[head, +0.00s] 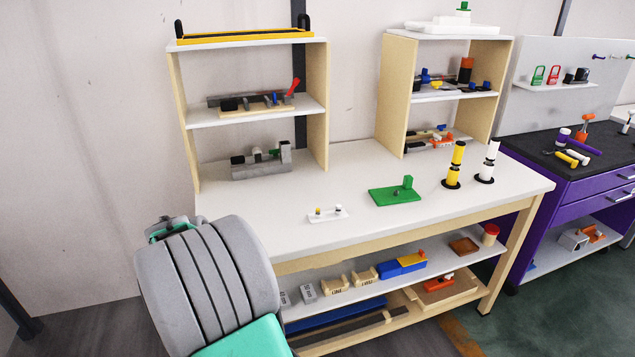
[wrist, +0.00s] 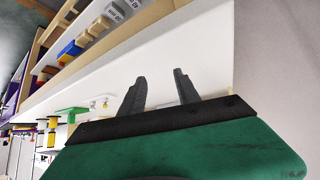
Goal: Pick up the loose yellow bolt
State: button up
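A small yellow piece (head: 318,210), which may be the yellow bolt, stands on a small white tray (head: 328,216) on the white workbench (head: 265,215). It is too small to make out its shape. A second small piece with a dark base stands on the tray's right end. In the wrist view my gripper (wrist: 159,75) has its two dark fingers spread apart with nothing between them. The white bench top (wrist: 205,65) lies behind them, and the tray (wrist: 99,104) shows small, left of the fingers. In the head view my arm hides the gripper.
A green block (head: 395,195) and yellow (head: 453,165) and white (head: 488,162) stacks stand right of the tray. A shelf unit (head: 318,110) with a grey fixture (head: 262,170) stands at the back left. The bench top around the tray is clear.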

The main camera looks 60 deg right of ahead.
jog(key=s+d+m+h, duration=0.1)
jog(key=s+d, duration=0.1)
jog(key=d, duration=0.2)
jog(key=s+d+m+g+h, duration=0.1)
jog(key=s+d, duration=0.1)
jog(key=d, duration=0.3)
jog(key=s+d+m+g+h, duration=0.1)
jog(key=s+d, duration=0.1)
jog(key=d, duration=0.3)
jog(key=shift+s+d+m, duration=0.1)
jog(key=shift+s+m, duration=0.15)
jog(key=shift+m, duration=0.15)
jog(key=m+g+h, duration=0.2)
send_near(317, 209)
jog(key=d, duration=0.2)
jog(key=s+d+f, duration=0.1)
jog(key=shift+s+d, duration=0.1)
jog(key=p+x, duration=0.1)
jog(key=x, duration=0.2)
jog(key=p+x, duration=0.1)
jog(key=x, duration=0.3)
jog(key=shift+w+f, duration=0.15)
jog(key=shift+w, duration=0.2)
jog(key=shift+c, duration=0.5)
grip_shut()
